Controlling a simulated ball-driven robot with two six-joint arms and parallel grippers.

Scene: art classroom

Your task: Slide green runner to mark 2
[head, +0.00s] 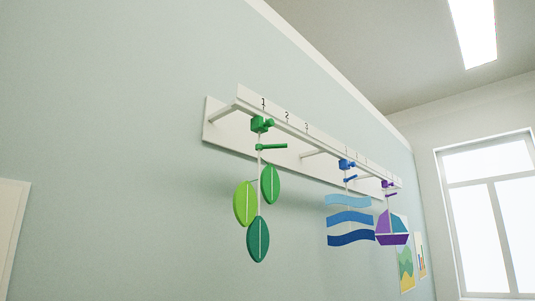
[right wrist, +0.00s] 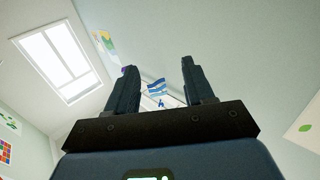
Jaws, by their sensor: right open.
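The green runner (head: 261,124) sits on the white rail (head: 274,111) below mark 1 in the head view. Mark 2 (head: 287,115) is printed on the rail just to its right, and mark 3 (head: 307,126) is further along. A green handle (head: 272,147) sticks out below the runner, and a mobile of green leaves (head: 257,240) hangs from it. My right gripper (right wrist: 158,75) shows in the right wrist view, open and with nothing between its fingers. The blue wave mobile (right wrist: 157,88) appears well beyond the fingers. My left gripper is in neither view.
The rail between green and blue is clear. A window (head: 491,215) is at the right.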

